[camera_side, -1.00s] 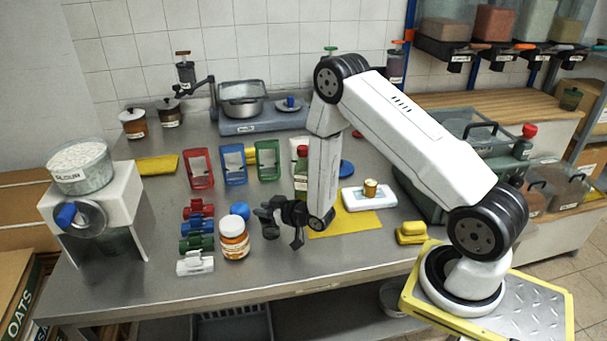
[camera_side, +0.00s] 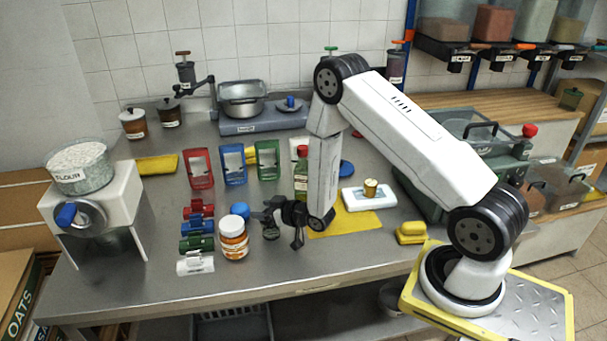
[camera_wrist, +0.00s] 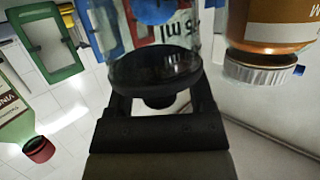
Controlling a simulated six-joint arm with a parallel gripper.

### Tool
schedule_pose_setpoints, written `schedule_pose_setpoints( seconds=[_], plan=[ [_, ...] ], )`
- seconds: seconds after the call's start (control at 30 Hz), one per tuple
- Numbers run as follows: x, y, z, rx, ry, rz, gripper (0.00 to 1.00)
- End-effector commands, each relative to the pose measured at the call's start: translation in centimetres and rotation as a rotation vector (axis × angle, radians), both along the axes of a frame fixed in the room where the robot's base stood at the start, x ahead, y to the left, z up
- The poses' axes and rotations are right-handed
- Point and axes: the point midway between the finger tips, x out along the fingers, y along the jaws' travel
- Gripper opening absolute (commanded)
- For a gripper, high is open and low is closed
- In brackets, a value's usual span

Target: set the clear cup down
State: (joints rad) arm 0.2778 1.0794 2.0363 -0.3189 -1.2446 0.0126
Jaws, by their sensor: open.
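The clear cup (camera_wrist: 150,40) has dark printed markings and a black round top. It stands between the fingers of my gripper (camera_wrist: 157,85) in the wrist view, which looks upside down. In the side view the cup (camera_side: 271,233) is small and partly hidden by my gripper (camera_side: 270,218), low over the steel table. It appears to stand upright on the table. My gripper is open around it; contact with the fingers cannot be told.
An orange jar (camera_side: 233,242) with a white lid stands close left of the cup. Coloured clips (camera_side: 197,243) lie farther left. A green bottle with a red cap (camera_side: 301,175) stands behind my gripper. A yellow mat (camera_side: 345,222) lies to the right. The front table strip is clear.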

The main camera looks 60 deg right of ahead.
Motion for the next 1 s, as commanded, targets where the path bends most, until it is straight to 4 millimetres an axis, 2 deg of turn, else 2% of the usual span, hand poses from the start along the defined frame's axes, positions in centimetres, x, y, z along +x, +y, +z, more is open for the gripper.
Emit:
schedule_pose_setpoints(
  seconds=[0.27,0.8,1.0],
  plan=[
    [-1.8,-0.1,0.6,0.0,0.001,-0.002,0.69],
    [-8.8,-0.4,2.8,0.0,0.0,-0.003,0.69],
    [-10.7,-0.5,3.4,0.0,0.0,-0.002,0.69]
  ],
)
